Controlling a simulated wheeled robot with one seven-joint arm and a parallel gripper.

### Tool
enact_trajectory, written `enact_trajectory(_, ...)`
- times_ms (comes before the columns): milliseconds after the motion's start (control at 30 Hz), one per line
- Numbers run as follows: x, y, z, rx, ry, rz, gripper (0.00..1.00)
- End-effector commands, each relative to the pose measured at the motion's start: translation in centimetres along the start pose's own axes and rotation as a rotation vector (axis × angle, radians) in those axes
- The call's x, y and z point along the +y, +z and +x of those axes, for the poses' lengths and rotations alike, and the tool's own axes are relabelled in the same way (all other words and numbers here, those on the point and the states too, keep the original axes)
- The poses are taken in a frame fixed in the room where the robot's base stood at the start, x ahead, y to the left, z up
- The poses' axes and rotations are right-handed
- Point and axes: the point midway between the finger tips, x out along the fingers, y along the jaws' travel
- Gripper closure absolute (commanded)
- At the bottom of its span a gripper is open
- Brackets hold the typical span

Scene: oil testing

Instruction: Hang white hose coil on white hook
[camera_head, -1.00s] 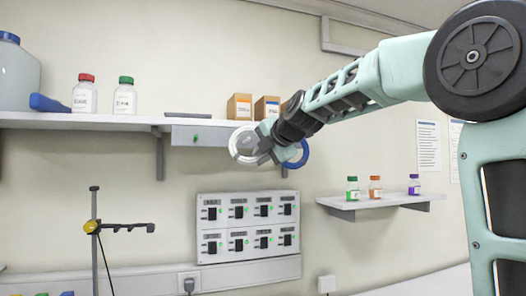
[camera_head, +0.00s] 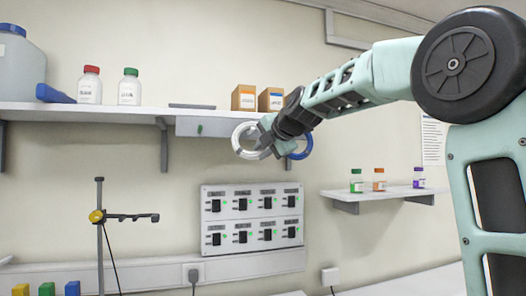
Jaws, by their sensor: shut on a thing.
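The white hose coil (camera_head: 236,143) is a pale ring just below the front of the long wall shelf. My gripper (camera_head: 265,139) is shut on the right part of this coil, and its fingers cover some of it. A blue coil (camera_head: 307,148) shows just right of my gripper, partly hidden behind it; I cannot tell what holds it up. I cannot make out the white hook; my gripper and arm cover part of that area under the shelf.
A switch panel (camera_head: 251,216) is below. A small shelf (camera_head: 390,193) with three bottles is at right.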

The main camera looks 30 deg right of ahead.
Motion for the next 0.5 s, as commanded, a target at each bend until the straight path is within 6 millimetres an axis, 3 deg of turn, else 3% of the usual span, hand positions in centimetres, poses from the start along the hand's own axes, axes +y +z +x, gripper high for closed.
enact_trajectory(333,0.02,0.01,-0.02,0.000,0.001,0.000,1.00)
enact_trajectory(367,0.02,0.01,-0.02,0.000,0.001,0.000,0.77)
enact_trajectory(400,0.02,0.01,-0.02,0.000,0.001,0.000,0.66)
enact_trajectory(433,0.02,0.01,-0.02,0.000,0.001,0.000,0.58)
enact_trajectory(500,0.02,0.01,-0.02,0.000,0.000,0.000,0.55)
